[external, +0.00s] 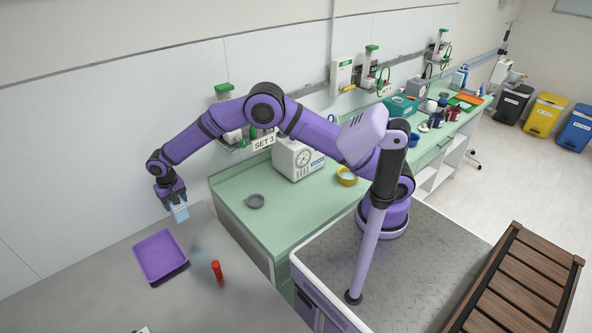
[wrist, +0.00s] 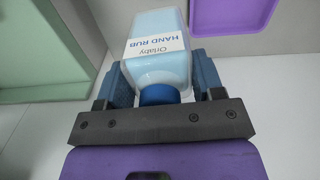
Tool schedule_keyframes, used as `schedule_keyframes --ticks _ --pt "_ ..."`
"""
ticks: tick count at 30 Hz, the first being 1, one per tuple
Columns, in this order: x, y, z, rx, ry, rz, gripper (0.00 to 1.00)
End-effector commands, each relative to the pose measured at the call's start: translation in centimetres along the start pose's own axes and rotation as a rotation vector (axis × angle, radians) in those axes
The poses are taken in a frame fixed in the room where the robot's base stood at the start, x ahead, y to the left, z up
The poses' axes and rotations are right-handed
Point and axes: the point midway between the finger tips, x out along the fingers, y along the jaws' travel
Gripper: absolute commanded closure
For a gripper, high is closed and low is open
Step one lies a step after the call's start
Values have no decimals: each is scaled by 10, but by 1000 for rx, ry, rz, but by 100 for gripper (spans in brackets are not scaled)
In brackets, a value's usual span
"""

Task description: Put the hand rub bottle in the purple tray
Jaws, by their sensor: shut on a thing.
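The hand rub bottle (external: 180,212) is light blue with a white label, and its blue neck shows in the wrist view, where the bottle (wrist: 158,62) sits between my fingers. My gripper (external: 172,197) is shut on it and holds it in the air above the grey surface, above and a little right of the purple tray. The purple tray (external: 160,256) lies on that surface and looks empty. One corner of the tray (wrist: 225,18) shows at the top right of the wrist view, apart from the bottle.
A red bottle-like object (external: 217,270) stands right of the tray. The grey surface around the tray is mostly free.

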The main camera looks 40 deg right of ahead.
Motion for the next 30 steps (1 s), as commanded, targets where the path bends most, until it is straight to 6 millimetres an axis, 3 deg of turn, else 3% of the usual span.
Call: schedule_keyframes --ticks 3,10,17,25,30 --pt "-1 -43 30 18 2 -1 75" --pt "-4 -95 73 61 1 -3 75" --pt "3 -109 86 77 0 -1 75" --pt "46 -108 86 77 -1 0 75" --pt "61 -109 86 76 1 -2 75"
